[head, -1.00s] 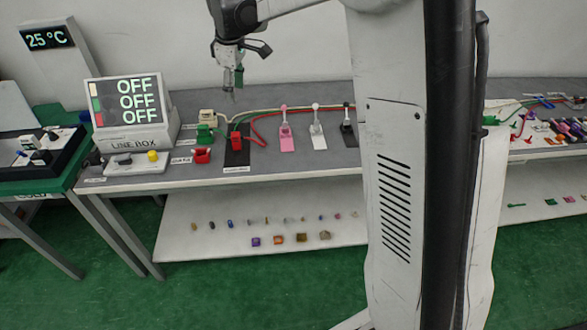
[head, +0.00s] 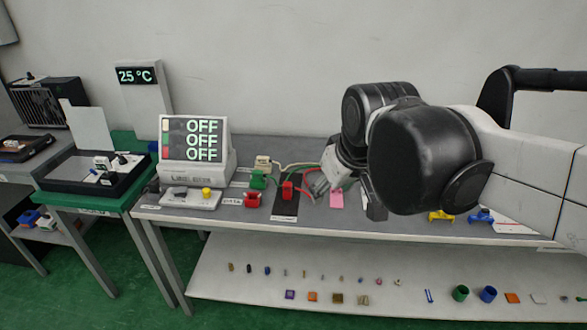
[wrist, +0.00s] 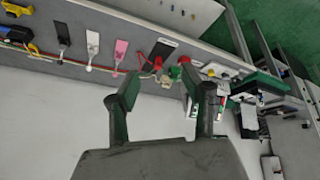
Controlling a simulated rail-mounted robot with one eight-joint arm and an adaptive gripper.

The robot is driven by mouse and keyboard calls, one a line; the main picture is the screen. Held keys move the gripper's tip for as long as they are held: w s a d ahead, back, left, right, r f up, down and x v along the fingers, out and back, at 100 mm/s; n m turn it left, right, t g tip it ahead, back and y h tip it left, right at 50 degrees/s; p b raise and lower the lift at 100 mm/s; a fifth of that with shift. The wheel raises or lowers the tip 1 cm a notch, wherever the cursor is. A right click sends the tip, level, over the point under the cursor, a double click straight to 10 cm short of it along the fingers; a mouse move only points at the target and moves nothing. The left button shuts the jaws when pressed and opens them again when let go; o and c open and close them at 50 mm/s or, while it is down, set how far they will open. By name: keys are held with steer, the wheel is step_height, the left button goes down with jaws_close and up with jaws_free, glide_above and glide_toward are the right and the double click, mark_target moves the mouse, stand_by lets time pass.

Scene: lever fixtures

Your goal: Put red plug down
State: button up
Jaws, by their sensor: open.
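The red plug (head: 287,190) stands on a black mat (head: 285,210) on the bench, with a red cable running off to the right. It also shows in the wrist view (wrist: 158,63), beyond the gap between my fingers. My gripper (head: 316,184) is just right of the plug in the head view, partly hidden by my arm. In the wrist view, my gripper (wrist: 160,88) has its two fingers wide apart with nothing between them. Whether a finger touches the plug cannot be told.
A green plug (head: 258,180) and a red socket (head: 252,200) sit left of the mat. The line box (head: 195,150), showing OFF on each line, stands farther left. A pink lever plate (head: 336,199) is close on the right. Small parts lie on the lower shelf.

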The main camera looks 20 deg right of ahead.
steer(key=s+f+m+t, duration=0.1)
steer(key=s+f, duration=0.3)
steer(key=s, duration=0.4)
steer(key=shift+f+m, duration=0.3)
steer(key=shift+m, duration=0.5)
